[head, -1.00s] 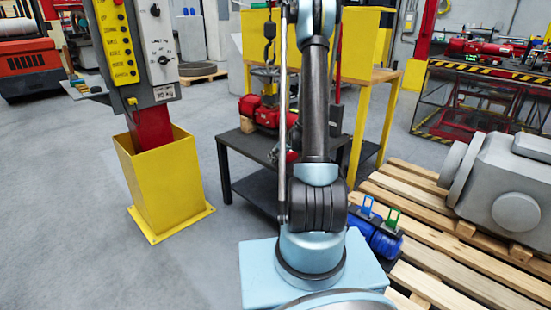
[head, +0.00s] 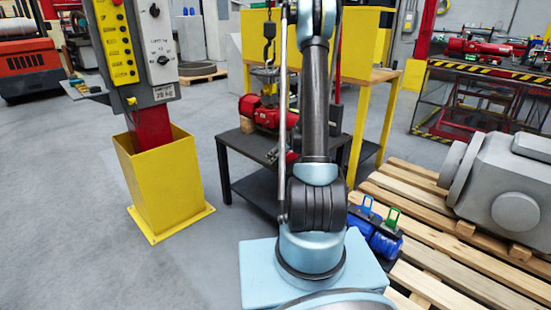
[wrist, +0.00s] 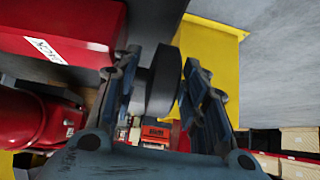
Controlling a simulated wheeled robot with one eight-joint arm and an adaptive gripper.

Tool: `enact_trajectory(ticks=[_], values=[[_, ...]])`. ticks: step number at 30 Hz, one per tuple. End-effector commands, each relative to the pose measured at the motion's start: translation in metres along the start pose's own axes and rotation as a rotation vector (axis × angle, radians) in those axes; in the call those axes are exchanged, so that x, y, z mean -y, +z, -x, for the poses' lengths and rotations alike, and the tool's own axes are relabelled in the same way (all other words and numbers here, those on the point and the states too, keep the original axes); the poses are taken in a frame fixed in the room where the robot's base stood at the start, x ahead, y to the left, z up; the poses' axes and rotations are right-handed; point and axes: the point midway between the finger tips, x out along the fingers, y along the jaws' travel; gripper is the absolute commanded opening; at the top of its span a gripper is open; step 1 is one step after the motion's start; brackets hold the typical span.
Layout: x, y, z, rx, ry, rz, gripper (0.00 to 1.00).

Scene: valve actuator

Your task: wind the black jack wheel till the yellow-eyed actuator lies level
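The red actuator (head: 266,117) sits on a dark bench in the head view, with a yellow part on top beneath a hanging chain hook. My arm hides its right side, and its exact tilt is hard to judge. In the wrist view a red body (wrist: 65,28) with a white label fills the upper left. The black jack wheel (wrist: 163,80) shows edge-on between the fingers of my gripper (wrist: 160,98). The fingers stand apart, one on each side of the wheel. The right finger looks close to its rim; contact cannot be told.
The dark bench (head: 240,146) stands behind my arm. A yellow pedestal (head: 166,185) with a control panel (head: 122,50) is at left. A wooden pallet (head: 430,255) with a grey housing (head: 505,185) and blue padlocks (head: 385,243) are at right. The floor at front left is clear.

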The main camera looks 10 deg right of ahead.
Motion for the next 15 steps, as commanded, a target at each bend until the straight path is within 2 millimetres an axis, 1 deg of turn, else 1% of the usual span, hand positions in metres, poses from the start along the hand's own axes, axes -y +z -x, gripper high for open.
enact_trajectory(ticks=[5,15], values=[[0.000,0.000,0.010,0.000,0.000,0.000,0.40],[-0.001,0.000,0.053,0.001,0.001,-0.001,0.40]])
